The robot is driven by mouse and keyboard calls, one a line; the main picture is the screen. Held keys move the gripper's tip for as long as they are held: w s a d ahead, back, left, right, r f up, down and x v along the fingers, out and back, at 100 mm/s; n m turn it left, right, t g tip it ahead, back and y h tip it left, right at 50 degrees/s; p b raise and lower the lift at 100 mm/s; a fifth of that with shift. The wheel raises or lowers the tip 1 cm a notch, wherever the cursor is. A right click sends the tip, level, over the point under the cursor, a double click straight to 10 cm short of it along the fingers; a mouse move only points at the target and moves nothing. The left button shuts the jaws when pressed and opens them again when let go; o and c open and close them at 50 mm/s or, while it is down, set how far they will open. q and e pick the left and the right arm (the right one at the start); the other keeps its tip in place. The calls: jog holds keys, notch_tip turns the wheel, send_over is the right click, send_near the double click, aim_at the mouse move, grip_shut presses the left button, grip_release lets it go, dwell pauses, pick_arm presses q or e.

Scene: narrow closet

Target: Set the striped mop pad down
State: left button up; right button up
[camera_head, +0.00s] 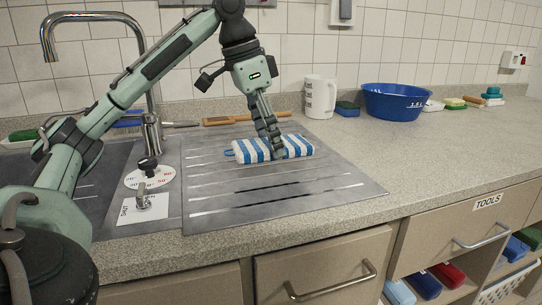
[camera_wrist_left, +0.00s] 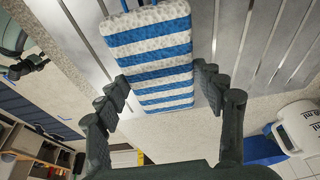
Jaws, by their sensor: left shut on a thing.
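The striped mop pad (camera_head: 298,146), blue and white, lies flat at or just above the ridged metal drainboard (camera_head: 345,194); I cannot tell if it touches. My left gripper (camera_head: 273,150) reaches down over it from behind and is shut on it. In the left wrist view the pad (camera_wrist_left: 150,42) runs out between the two fingers of the left gripper (camera_wrist_left: 163,88), one finger at each long side. The finger contact is partly hidden in the head view. My right gripper is not in view.
A white mug (camera_head: 320,98) and a blue bowl (camera_head: 393,102) stand behind and right of the drainboard. A wooden-handled brush (camera_head: 246,118) lies behind the pad. The tap (camera_head: 150,132) stands left. The counter (camera_head: 430,150) to the right is clear.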

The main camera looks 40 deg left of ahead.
aim_at(266, 143)
pick_arm(q)
jog(key=shift+w+d+f, duration=0.15)
jog(key=shift+f, duration=0.1)
notch_tip(266, 143, down, 4)
jog(key=shift+r+b, duration=0.25)
jog(key=shift+b, duration=0.35)
jog(key=shift+f, duration=0.15)
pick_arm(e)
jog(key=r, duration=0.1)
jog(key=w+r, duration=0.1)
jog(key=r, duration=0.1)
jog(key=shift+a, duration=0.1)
pick_arm(q)
jog(key=shift+f, duration=0.1)
jog(key=o, duration=1.4)
jog(key=shift+c, duration=0.2)
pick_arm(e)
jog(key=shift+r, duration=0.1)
